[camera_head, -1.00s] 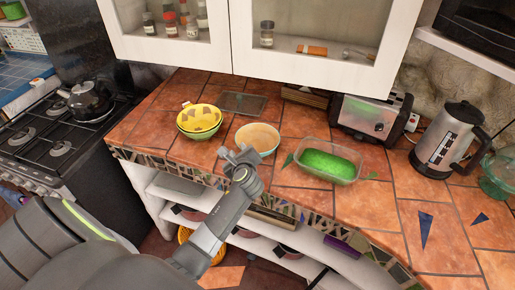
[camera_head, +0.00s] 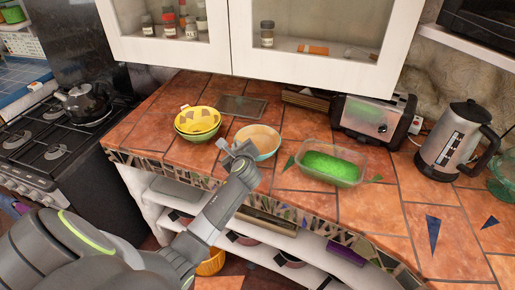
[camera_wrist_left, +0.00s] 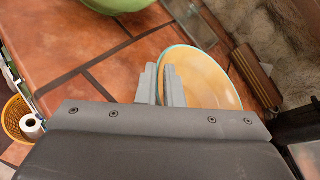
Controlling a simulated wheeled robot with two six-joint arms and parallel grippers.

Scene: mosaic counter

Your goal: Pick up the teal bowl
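The teal bowl (camera_head: 262,138) stands on the terracotta tile counter, tan inside with a teal rim. It also shows in the left wrist view (camera_wrist_left: 212,80), partly hidden by my fingers. My left gripper (camera_head: 236,150) is at the bowl's near left edge. In the left wrist view its two fingers (camera_wrist_left: 160,86) have a narrow gap, with the rim running down to it. I cannot tell whether they press on the rim. My right gripper is not in view.
Yellow and green stacked bowls (camera_head: 198,122) stand to the left of the teal bowl. A clear container with green contents (camera_head: 330,165) is to the right. A toaster (camera_head: 368,118) and a kettle (camera_head: 452,145) stand behind and right. A cabinet (camera_head: 260,75) hangs above.

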